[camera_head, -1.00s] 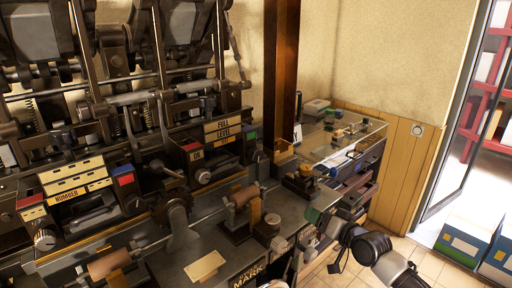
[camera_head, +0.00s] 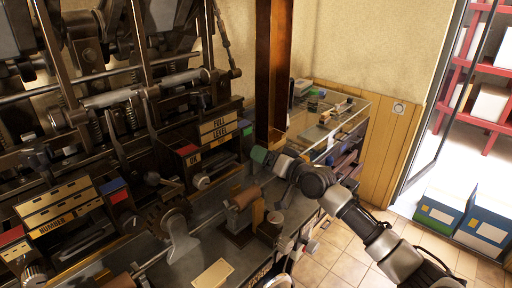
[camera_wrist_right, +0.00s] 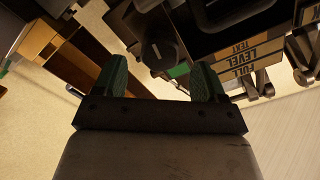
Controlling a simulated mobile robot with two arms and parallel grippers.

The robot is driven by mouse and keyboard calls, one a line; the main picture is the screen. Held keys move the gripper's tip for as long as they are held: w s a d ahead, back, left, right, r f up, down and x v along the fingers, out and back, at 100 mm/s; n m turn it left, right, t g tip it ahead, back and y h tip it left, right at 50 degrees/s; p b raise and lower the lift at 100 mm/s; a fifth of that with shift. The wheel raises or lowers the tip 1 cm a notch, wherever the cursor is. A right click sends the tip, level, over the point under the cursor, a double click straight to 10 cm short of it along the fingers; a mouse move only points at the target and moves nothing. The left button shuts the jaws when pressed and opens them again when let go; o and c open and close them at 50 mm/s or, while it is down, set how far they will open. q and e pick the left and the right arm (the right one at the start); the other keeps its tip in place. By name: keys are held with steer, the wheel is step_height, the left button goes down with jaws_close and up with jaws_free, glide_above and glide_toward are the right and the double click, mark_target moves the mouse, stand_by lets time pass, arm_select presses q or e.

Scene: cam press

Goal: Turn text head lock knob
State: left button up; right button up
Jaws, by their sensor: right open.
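The text head lock knob looks to be the dark round knob (camera_wrist_right: 160,52) in the right wrist view, beside the upside-down FULL LEVEL TEXT labels (camera_wrist_right: 243,62). In the head view these labels (camera_head: 219,128) are on the press, and the knob is hidden behind my right gripper (camera_head: 262,156). In the wrist view my right gripper (camera_wrist_right: 160,78) is open, with its green fingers apart and nothing between them. The knob is beyond the fingertips, roughly centred between them; contact does not show. My left gripper is not in view.
A brown vertical post (camera_head: 273,70) stands just behind my right gripper. A brown roller (camera_head: 241,198) on a stand sits in front on the press bed. A side bench (camera_head: 345,118) with small parts is behind. Crates (camera_head: 480,222) stand on the floor at right.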

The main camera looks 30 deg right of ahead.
steer(key=x, duration=0.3)
steer(key=shift+w+a, duration=0.1)
steer(key=shift+w, duration=0.25)
steer(key=shift+c, duration=1.1)
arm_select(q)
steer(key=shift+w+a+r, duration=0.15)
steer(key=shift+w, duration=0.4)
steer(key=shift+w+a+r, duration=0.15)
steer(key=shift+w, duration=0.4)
arm_select(e)
steer(key=shift+f, duration=0.1)
steer(key=c, duration=0.7)
